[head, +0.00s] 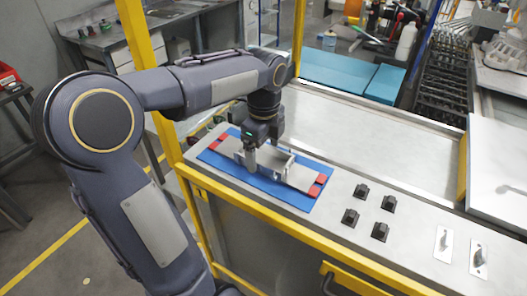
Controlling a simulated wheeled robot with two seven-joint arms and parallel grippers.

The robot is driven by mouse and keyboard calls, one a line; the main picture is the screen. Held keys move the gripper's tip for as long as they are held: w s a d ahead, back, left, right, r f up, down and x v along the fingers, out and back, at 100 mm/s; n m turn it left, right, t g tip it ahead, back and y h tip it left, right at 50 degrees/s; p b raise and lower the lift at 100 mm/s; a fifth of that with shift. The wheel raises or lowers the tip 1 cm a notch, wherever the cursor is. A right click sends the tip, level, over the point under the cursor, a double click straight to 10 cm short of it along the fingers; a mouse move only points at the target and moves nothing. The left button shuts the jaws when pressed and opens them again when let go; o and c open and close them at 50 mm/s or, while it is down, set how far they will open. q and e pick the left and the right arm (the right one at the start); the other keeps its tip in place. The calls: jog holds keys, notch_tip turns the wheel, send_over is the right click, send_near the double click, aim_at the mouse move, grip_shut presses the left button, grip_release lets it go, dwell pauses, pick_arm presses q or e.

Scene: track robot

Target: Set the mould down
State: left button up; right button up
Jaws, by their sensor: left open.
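My left gripper (251,163) points down over the left-middle part of the mould. Its jaws are open, and the wrist hides part of the mould. I cannot tell whether the fingers touch it. My right gripper is not in view.
Several black knobs or blocks (350,217) stand on the worktop right of the mat, with two switch plates (478,258) farther right. A yellow frame (282,232) runs along the front edge, and a yellow post stands at left. The recessed metal surface (355,135) behind is clear.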

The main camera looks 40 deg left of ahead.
aim_at(263, 161)
pick_arm(q)
notch_tip(263, 161, up, 11)
jog(key=p, duration=0.1)
dwell(0.7)
